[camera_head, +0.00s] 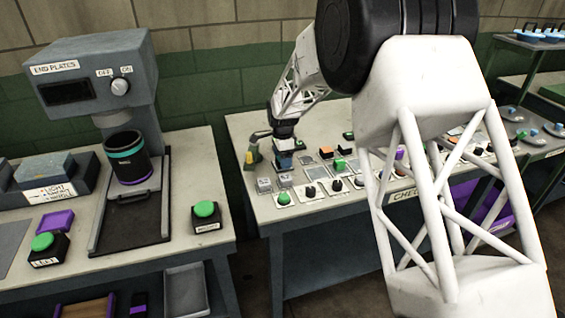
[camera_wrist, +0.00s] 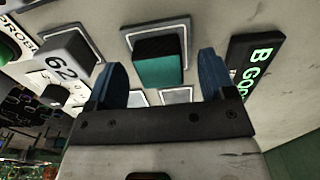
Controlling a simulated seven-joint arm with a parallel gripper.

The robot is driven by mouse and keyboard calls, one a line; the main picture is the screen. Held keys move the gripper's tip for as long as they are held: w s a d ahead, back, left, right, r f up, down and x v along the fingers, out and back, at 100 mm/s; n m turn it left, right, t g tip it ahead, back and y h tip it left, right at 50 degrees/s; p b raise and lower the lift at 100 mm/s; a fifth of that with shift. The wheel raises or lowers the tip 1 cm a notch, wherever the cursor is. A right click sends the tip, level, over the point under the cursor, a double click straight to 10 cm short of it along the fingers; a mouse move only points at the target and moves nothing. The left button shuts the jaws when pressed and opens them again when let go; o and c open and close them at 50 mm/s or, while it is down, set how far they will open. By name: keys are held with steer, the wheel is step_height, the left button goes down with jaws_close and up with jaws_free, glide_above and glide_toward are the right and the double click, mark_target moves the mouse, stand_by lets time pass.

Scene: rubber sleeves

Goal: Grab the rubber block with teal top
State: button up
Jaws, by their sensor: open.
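The rubber block with the teal face (camera_wrist: 158,72) shows in the wrist view, with a dark face beside the teal one. I cannot tell whether the fingertips reach down to the block's level. In the head view my gripper (camera_head: 284,160) is low over the left end of the far bench, and I cannot make out the teal block there.
A block marked 62 (camera_wrist: 68,58) lies left of the teal block, and a sign reading "B GOO" (camera_wrist: 252,65) is to the right. In the head view several blocks and knobs, including an orange block (camera_head: 326,152), crowd the bench. The END PLATES machine (camera_head: 95,75) stands left.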

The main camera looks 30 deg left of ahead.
steer(key=shift+f, duration=0.6)
steer(key=shift+c, duration=0.4)
steer(key=c, duration=0.9)
